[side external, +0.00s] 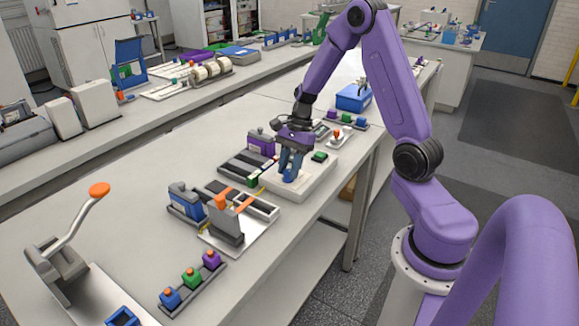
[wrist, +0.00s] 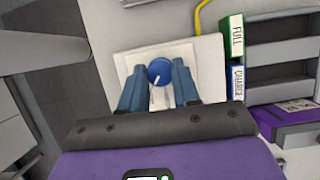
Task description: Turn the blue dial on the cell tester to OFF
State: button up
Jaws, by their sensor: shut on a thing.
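The blue dial (wrist: 159,71) is on the pale cell tester (wrist: 205,50) and lies between my gripper's two blue fingers. In the side view my gripper (side external: 291,163) points down at the tester (side external: 318,172), with its fingers around the dial (side external: 290,177), which they mostly hide. My gripper (wrist: 158,82) is shut on the dial. A thin pale mark runs from the dial towards the bottom of the wrist view. A green FULL tag (wrist: 232,37) and a blue CHARGE tag (wrist: 237,82) stand to the right. I can read no OFF mark.
A dark slotted tray (side external: 249,202) and a blue-and-grey device (side external: 186,201) stand nearby. An orange-handled lever (side external: 99,190) stands at the left. The bench between the lever and the back edge is mostly clear.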

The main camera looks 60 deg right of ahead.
jog(key=n, duration=0.2)
jog(key=n+g, duration=0.1)
jog(key=n, duration=0.1)
jog(key=shift+w+g, duration=0.15)
jog(key=shift+g, duration=0.15)
jog(key=n+g, duration=0.1)
jog(key=n, duration=0.3)
jog(key=shift+a+h, duration=0.15)
jog(key=shift+h, duration=0.25)
jog(key=n+g+h, duration=0.1)
jog(key=n, duration=0.2)
jog(key=shift+w+n, duration=0.1)
jog(key=shift+n, duration=0.2)
jog(key=shift+a+n+g+h, duration=0.15)
jog(key=shift+n+g+h, duration=0.4)
jog(key=shift+n, duration=1.35)
jog(key=shift+h, duration=0.25)
jog(key=o, duration=1.1)
jog(key=shift+c, duration=0.2)
